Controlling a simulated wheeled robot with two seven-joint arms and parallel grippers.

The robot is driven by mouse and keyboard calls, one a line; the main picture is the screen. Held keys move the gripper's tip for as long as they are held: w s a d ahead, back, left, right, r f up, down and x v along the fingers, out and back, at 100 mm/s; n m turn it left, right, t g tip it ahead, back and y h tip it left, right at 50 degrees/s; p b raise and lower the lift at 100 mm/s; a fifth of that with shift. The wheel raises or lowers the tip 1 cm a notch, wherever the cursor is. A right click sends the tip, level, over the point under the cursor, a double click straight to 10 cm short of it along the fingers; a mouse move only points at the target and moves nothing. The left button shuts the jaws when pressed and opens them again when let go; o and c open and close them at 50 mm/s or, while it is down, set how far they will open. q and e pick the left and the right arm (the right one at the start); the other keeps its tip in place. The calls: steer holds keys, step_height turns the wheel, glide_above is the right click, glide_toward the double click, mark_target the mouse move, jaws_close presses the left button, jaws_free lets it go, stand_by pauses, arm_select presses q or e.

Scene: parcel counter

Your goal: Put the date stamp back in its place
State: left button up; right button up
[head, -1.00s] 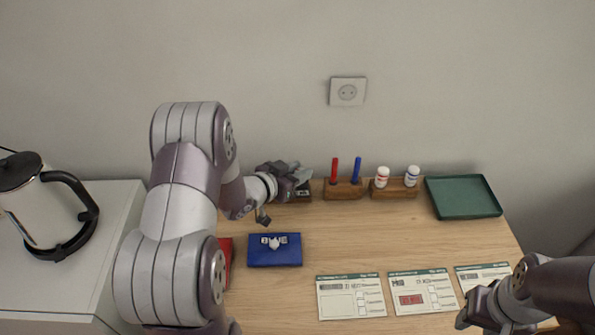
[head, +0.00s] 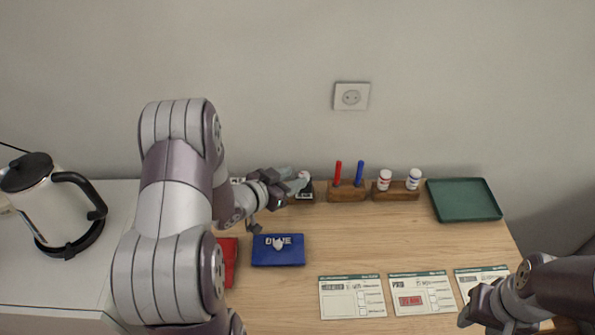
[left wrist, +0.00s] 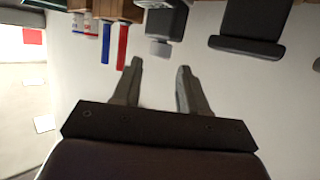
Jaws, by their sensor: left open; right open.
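My left gripper (head: 297,180) is open and empty at the back of the counter, beside a dark stamp with a white label (head: 304,194) at the left end of the wooden holders. The left wrist view shows open fingers (left wrist: 160,82), with a grey and black stamp (left wrist: 165,28) beyond their tips, apart from them. A larger black stamp-like object (left wrist: 248,30) is to its right there. I cannot tell which is the date stamp. My arm hides part of the back left of the counter. My right gripper (head: 470,312) is open at the front right.
Wooden holders carry a red stick (head: 337,173), a blue stick (head: 359,174) and two small bottles (head: 384,180). A green tray (head: 464,200) lies at the back right. A blue pad (head: 278,250), a red pad (head: 230,258) and three forms (head: 352,297) lie in front. A kettle (head: 40,205) stands left.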

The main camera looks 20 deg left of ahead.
arm_select(q)
steer(key=shift+s+a+r, duration=0.1)
steer(key=shift+s+r, duration=0.05)
steer(key=shift+s, duration=0.25)
steer(key=o, duration=0.6)
